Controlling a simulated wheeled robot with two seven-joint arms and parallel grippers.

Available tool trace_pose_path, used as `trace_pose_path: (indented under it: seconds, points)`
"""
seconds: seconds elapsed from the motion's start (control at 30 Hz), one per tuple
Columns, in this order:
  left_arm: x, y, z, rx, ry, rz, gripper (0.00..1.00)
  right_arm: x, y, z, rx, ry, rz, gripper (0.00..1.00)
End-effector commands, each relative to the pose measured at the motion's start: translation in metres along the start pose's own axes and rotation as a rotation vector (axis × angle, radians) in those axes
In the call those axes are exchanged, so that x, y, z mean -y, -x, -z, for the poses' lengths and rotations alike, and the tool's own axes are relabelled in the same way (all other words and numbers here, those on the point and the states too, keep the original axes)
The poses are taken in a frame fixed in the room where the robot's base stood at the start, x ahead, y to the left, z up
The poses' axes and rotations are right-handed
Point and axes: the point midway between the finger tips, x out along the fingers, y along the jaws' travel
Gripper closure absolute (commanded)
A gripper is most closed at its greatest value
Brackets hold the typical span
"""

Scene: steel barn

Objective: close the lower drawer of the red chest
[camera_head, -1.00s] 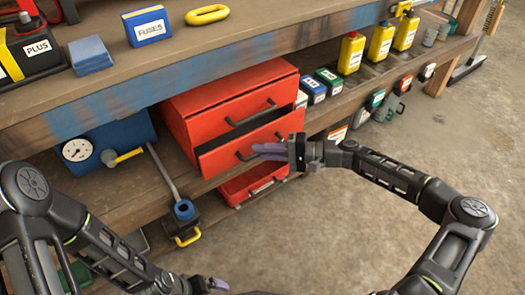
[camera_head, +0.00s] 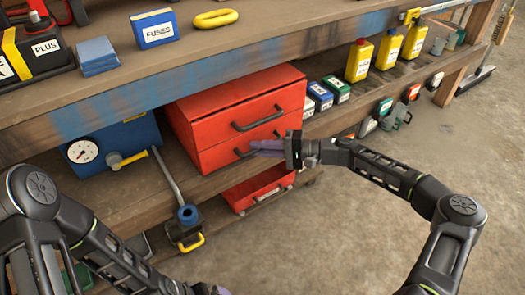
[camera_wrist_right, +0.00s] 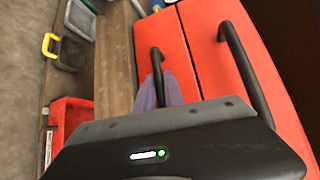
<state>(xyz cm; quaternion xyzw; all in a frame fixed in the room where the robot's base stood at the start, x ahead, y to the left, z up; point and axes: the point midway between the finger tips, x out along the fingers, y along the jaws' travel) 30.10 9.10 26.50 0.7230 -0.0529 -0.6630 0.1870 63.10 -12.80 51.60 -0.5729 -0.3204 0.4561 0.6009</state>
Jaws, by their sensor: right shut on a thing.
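The red chest (camera_head: 240,92) stands on the shelf under the bench. Its lower drawer (camera_head: 220,157) looks flush, or nearly so, with the upper drawer (camera_head: 215,130). My right gripper (camera_head: 262,148) is at the lower drawer's handle; its purple fingers are shut on that handle, as the right wrist view shows (camera_wrist_right: 157,62). The upper drawer's black handle (camera_wrist_right: 240,65) is free beside it. My wrist hides the right part of the lower front. My left gripper (camera_head: 212,289) is at the bottom edge, mostly cut off, away from the chest.
An open red box (camera_head: 258,190) sits low beneath the chest. A blue gauge unit (camera_head: 118,146) and a long-handled tool (camera_head: 170,180) are left of it. Yellow bottles (camera_head: 387,46) and small boxes stand right. Open floor lies at the right front.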

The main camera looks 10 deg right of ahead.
Motion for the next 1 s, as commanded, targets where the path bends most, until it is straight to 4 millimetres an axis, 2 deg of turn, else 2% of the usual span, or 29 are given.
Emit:
trace_pose_path:
  seconds: [0.03, 0.3, 0.73, 0.87, 1.0]
  points:
    - [0.0, 0.0, 0.0, 0.0, 0.0, 0.0, 0.0, 0.001, 0.0, 0.004, -0.012, 0.001, 0.001, 0.86]
    - [0.0, 0.0, 0.0, 0.0, 0.0, 0.0, 0.0, 0.002, -0.001, 0.002, -0.007, 0.002, 0.003, 0.66]
    - [-0.001, 0.002, 0.0, 0.001, 0.0, 0.0, 0.0, 0.005, 0.002, 0.001, -0.004, 0.002, 0.006, 0.66]
    - [-0.002, 0.006, -0.001, 0.003, 0.0, 0.0, 0.0, 0.005, 0.016, 0.002, -0.008, 0.001, 0.003, 0.66]
    - [-0.004, 0.013, -0.001, 0.006, -0.001, 0.0, 0.0, 0.004, 0.039, 0.002, -0.009, 0.001, 0.001, 0.66]
